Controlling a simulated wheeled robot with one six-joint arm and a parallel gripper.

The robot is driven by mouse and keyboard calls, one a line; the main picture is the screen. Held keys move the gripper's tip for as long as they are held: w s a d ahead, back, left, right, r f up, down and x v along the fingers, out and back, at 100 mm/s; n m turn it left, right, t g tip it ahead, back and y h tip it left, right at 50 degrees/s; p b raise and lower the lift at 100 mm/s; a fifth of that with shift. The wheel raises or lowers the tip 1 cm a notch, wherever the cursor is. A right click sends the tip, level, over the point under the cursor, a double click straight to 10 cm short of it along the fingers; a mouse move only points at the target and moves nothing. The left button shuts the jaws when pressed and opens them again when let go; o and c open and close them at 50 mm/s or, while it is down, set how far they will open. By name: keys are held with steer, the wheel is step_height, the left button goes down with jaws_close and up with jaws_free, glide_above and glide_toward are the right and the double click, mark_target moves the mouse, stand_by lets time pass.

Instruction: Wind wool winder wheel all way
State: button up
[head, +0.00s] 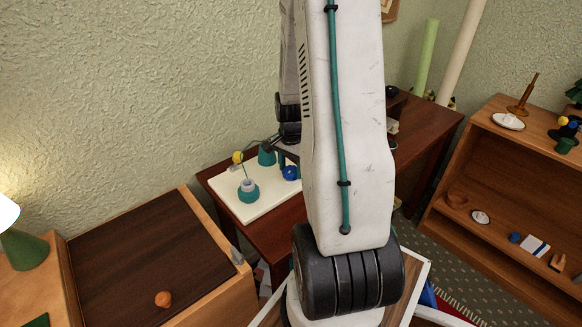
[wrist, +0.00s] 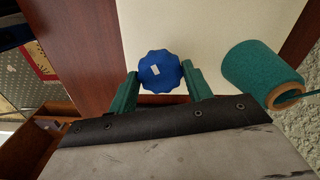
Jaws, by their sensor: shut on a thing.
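The wool winder's blue scalloped wheel (wrist: 160,71) has a small white mark on its top. It sits over the cream board (wrist: 185,22) and also shows in the head view (head: 291,173), partly behind my arm. My gripper (wrist: 161,74) has its green fingers on either side of the wheel and is shut on it. On the same board (head: 228,201) stands a teal base with a grey top (head: 248,191) and a thin rod with a yellow ball (head: 238,157).
A teal wool cone (wrist: 262,75) stands close to the right of my gripper in the wrist view. The board rests on a dark red-brown table (head: 272,228). A cabinet (head: 150,258) with an orange-brown ball (head: 162,299) is at left, and a shelf (head: 500,170) at right.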

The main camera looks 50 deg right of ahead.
mark_target(291, 170)
stand_by(0.5)
steer(key=o, duration=1)
steer(key=shift+c, duration=0.2)
steer(key=shift+r, duration=0.1)
step_height(291, 170, up, 8)
steer(key=shift+f, duration=0.15)
